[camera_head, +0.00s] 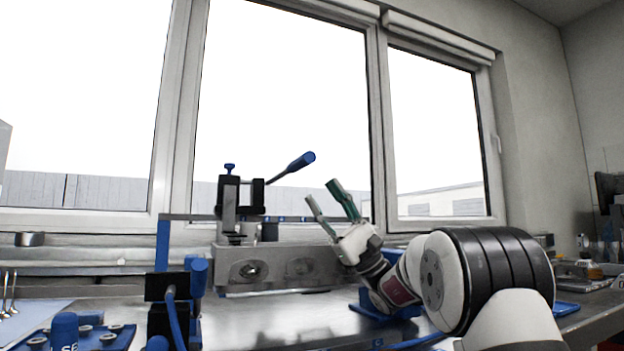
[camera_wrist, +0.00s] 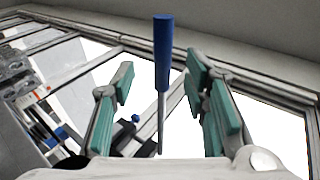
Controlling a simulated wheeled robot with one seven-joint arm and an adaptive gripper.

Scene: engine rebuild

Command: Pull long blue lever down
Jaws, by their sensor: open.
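The long lever (camera_head: 290,167) has a blue handle and a metal rod. It slants up to the right from a black clamp (camera_head: 241,196) on the metal engine block (camera_head: 275,265). My gripper (camera_head: 326,195) is open and empty, pointing up, below and to the right of the handle in the head view. In the wrist view the blue lever handle (camera_wrist: 163,55) stands upright between the two green-padded fingers of my gripper (camera_wrist: 167,95), beyond or between their tips; neither finger appears to touch it.
A blue and black fixture (camera_head: 172,290) stands at the front left. A blue tray (camera_head: 105,337) with small parts lies at the lower left. Windows (camera_head: 280,100) rise behind the bench. Open air surrounds the lever handle.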

